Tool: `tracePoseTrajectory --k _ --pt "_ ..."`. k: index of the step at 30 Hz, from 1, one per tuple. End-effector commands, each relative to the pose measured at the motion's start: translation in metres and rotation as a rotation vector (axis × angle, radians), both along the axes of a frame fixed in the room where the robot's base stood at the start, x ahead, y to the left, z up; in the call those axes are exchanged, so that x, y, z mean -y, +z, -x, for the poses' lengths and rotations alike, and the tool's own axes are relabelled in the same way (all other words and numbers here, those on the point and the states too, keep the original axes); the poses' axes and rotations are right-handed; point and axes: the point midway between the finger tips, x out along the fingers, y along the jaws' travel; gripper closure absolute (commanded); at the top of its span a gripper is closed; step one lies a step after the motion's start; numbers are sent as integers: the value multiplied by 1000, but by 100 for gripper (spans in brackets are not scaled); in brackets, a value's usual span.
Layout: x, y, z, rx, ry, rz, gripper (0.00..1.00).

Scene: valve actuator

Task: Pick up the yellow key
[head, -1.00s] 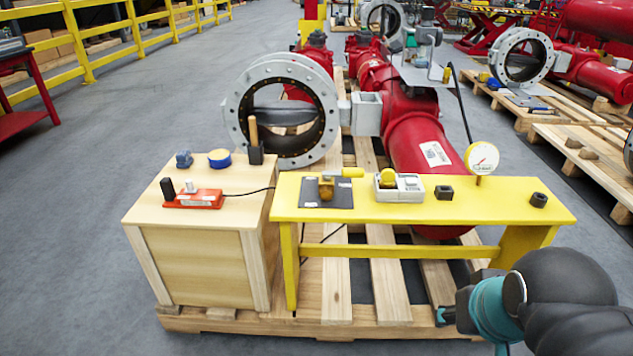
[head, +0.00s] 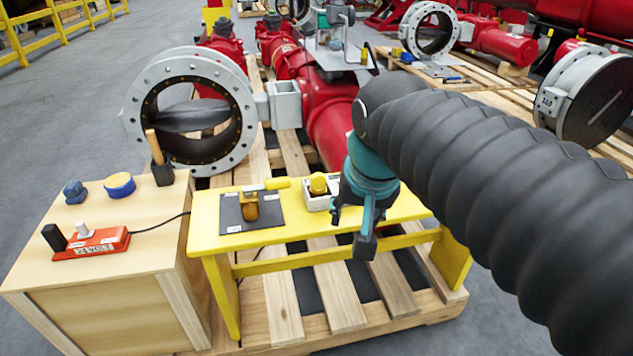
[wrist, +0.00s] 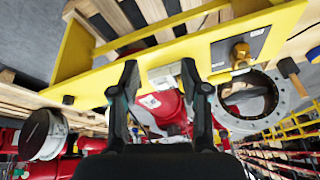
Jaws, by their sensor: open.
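No thing is plainly readable as a key. A yellow knob-like piece (head: 318,184) stands in a small white box (head: 317,203) on the yellow bench (head: 215,240). To its left, a brass-yellow fitting (head: 250,206) with a yellow handle (head: 268,184) stands on a dark grey mat (head: 232,218). In the wrist view the fitting (wrist: 240,54) is right of the fingers. My gripper (head: 351,232) is open and empty, in front of the bench and right of the white box. Its two fingers (wrist: 160,80) are wide apart in the wrist view.
A wooden cabinet (head: 110,308) stands left, carrying a red device (head: 92,244), a blue-and-yellow roll (head: 119,185) and a mallet (head: 157,160). A large flanged valve (head: 190,115) and red pipework stand behind the bench. Grey floor is open at far left.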

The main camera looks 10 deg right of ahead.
Motion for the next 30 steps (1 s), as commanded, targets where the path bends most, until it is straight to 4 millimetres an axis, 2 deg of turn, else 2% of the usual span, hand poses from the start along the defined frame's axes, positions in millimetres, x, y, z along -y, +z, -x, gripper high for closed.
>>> tracePoseTrajectory --k 1,9,18,24,30 --pt "-1 6 -18 -25 -66 -19 54" --pt "-4 43 -103 -139 -490 -105 54" --pt "-11 50 -191 -214 -979 -135 54" --pt "-16 46 -226 -225 -1209 -135 54" --pt "-17 39 -236 -225 -1296 -131 54"
